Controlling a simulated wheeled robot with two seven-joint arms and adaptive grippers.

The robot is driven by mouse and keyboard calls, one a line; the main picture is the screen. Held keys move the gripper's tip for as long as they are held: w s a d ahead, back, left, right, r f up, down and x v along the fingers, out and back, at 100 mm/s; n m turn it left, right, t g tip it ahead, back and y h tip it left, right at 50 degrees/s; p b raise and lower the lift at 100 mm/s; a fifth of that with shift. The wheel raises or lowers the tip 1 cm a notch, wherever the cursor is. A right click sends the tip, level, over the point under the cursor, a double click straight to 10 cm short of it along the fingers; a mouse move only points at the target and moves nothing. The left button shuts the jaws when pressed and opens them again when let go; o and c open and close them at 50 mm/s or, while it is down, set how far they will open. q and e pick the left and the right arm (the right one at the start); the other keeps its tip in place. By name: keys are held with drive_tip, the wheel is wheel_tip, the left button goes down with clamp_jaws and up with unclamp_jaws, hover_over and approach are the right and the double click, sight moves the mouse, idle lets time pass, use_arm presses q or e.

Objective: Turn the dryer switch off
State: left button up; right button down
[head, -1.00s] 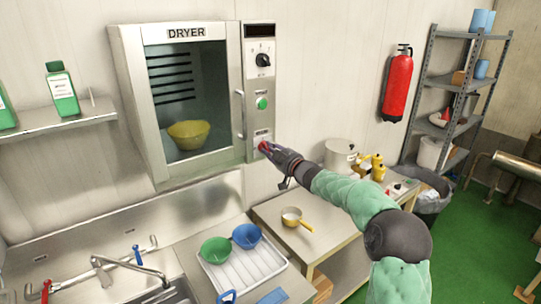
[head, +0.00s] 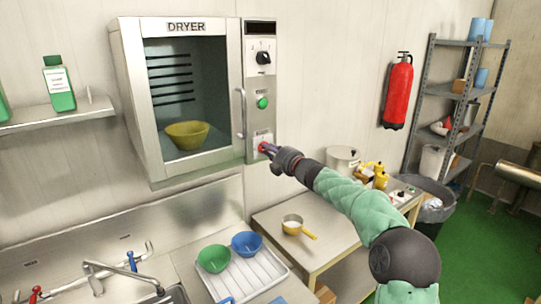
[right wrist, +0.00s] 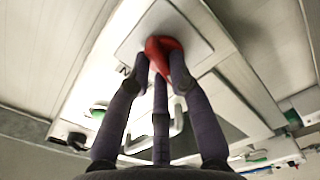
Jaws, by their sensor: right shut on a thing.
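The dryer (head: 188,100) hangs on the wall with a yellow bowl (head: 187,134) behind its glass door. Its control panel (head: 261,118) on the right carries a black dial (head: 263,58), a green button (head: 262,103) and, at the bottom, a red switch (head: 263,147). My right gripper (head: 268,150) is at the red switch, and its fingers partly cover it. In the right wrist view the fingers (right wrist: 160,72) close around the red switch (right wrist: 163,44) on its pale plate. The position of the switch is hard to tell. My left gripper is not in view.
Below are a sink with a tap (head: 120,270), a white rack (head: 250,272) with green and blue bowls, and a table with a yellow-handled pan (head: 293,223). A pot (head: 341,158) stands near my right arm. A fire extinguisher (head: 398,92) hangs at the right.

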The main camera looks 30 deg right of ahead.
drive_tip(key=shift+n+b, duration=0.6)
drive_tip(key=shift+n, duration=0.9)
drive_tip(key=c, duration=1.1)
unclamp_jaws()
drive_tip(key=s, duration=1.2)
drive_tip(key=shift+d, duration=0.4)
